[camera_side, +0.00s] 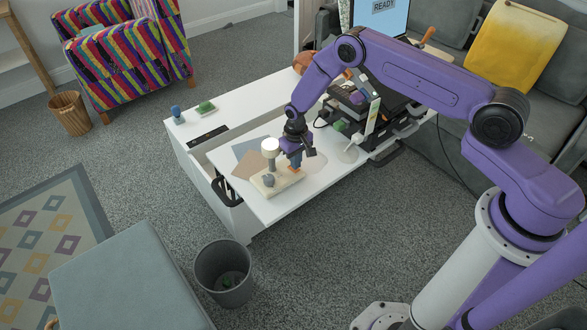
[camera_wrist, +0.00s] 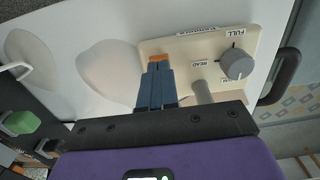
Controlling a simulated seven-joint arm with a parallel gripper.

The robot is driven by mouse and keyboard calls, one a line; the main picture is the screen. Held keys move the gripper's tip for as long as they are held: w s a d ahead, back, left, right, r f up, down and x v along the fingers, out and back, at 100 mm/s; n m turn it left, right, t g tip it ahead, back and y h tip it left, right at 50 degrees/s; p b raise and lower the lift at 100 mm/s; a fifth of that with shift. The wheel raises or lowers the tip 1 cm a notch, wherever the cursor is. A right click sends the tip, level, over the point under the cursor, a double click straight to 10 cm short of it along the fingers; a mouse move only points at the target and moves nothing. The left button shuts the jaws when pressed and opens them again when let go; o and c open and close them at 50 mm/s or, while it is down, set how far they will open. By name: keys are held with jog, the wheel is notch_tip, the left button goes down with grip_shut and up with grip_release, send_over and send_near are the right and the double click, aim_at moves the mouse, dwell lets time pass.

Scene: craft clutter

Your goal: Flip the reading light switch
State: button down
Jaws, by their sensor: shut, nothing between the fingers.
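A cream control plate (camera_side: 283,184) lies on the white table. In the wrist view the plate (camera_wrist: 210,43) carries a grey knob (camera_wrist: 238,63) marked FULL and DIM, and a READ label. A pale lamp (camera_side: 270,147) stands on the plate; a grey post (camera_wrist: 203,92) beside the READ label looks like its stem. My gripper (camera_side: 294,168) points down over the plate's right part. In the wrist view its blue fingers with orange tips (camera_wrist: 158,60) are together, empty, at the plate's left end. I cannot make out the reading switch; the fingers may hide it. Contact is unclear.
A dark handle (camera_side: 225,190) is at the table's front left. Stacked dark trays with small items (camera_side: 350,105) stand behind my gripper to the right. A grey bin (camera_side: 223,272) stands on the floor. Flat paper sheets (camera_side: 248,163) lie left of the plate.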

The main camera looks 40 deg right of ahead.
jog(key=shift+f, duration=0.6)
dwell(0.4)
jog(key=shift+r, duration=3.5)
